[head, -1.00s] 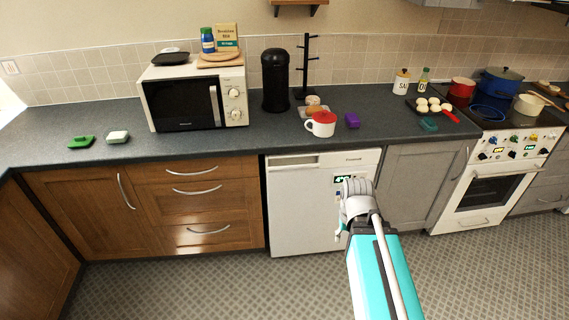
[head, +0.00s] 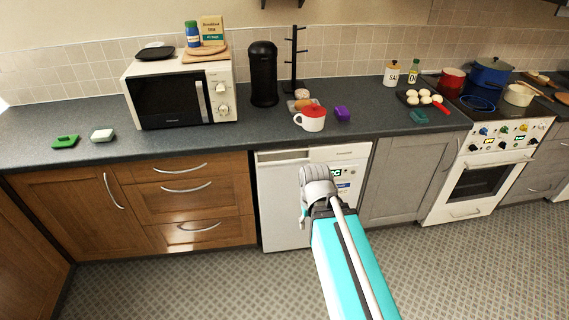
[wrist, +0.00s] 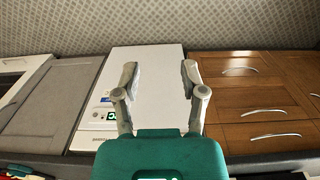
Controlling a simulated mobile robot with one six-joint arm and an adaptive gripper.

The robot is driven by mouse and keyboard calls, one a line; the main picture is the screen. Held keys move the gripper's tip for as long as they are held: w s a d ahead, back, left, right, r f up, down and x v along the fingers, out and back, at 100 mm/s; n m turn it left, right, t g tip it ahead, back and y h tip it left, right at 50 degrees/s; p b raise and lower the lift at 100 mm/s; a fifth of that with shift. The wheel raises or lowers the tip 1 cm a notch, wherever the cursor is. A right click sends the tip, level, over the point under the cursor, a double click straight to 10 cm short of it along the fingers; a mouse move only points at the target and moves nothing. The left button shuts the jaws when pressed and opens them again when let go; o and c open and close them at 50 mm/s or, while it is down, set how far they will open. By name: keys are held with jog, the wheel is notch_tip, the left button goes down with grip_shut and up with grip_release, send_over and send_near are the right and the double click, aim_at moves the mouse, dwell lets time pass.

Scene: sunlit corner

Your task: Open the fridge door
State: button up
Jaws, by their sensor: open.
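The white under-counter appliance (head: 280,205), the only fridge-like thing here, stands between wooden drawers and a grey cupboard. Its front is shut and flat, with a panel strip along the top and small coloured labels or displays at the upper right. I see no projecting handle on it. My gripper (head: 305,205) is in front of its right half in the head view, its fingers mostly hidden. In the wrist view the picture is upside down, and my gripper (wrist: 159,75) has two fingers spread apart with nothing between them, over the white front (wrist: 150,85). Contact cannot be told.
The wooden drawers (head: 190,200) with curved handles are to the left, and the grey cupboard (head: 405,180) is to the right. The dark worktop (head: 225,140) overhangs above, holding a microwave (head: 180,95) and a red-and-white mug (head: 311,118). The patterned floor (head: 190,285) in front is clear.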

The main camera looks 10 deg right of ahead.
jog(key=w+d+f+n+t+h+b, duration=0.1)
jog(key=w+d+f+t+h+b, duration=0.25)
jog(key=w+f+b, duration=0.45)
jog(key=n+t+h+b, duration=0.3)
jog(key=n+t+b, duration=1)
jog(key=b, duration=1.2)
send_near(283, 163)
jog(key=v, duration=0.3)
jog(key=shift+s+a+f, duration=0.1)
jog(key=shift+s+a, duration=0.1)
jog(key=shift+a, duration=0.05)
jog(key=shift+w+h, duration=0.15)
jog(key=shift+h, duration=0.1)
jog(key=x, duration=1.3)
jog(key=shift+w+d, duration=0.1)
jog(key=shift+w, duration=0.15)
jog(key=shift+c, duration=0.2)
